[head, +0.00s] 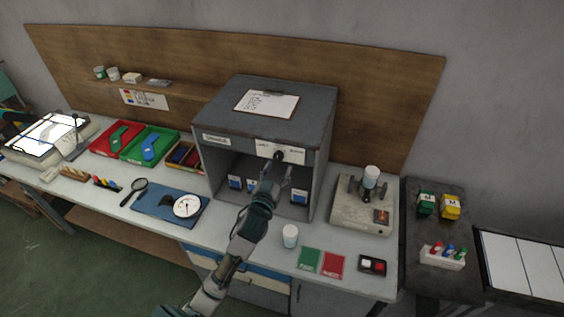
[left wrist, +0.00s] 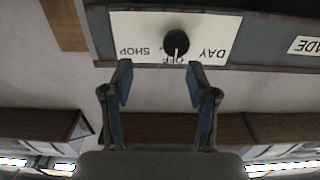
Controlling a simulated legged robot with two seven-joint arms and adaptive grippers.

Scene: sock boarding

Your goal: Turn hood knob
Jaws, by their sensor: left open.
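The hood knob is a round black knob on a white plate on the front edge of the grey hood (head: 262,118). In the left wrist view the knob (left wrist: 176,43) has a pale pointer line toward the word OFF; the plate (left wrist: 220,30) also reads SHOP and DAY, upside down. My left gripper (left wrist: 160,75) is open and empty, its fingertips apart below the knob in the picture, with the knob right of their midline. In the head view my left gripper (head: 275,168) is raised at the hood front and partly covers the knob. My right gripper is not in view.
Blue-labelled items (head: 299,196) stand inside the open hood. A white cup (head: 290,236), green and red cards (head: 332,265) and a grey device (head: 363,205) sit on the bench to the right. A dial gauge (head: 187,206) lies to the left.

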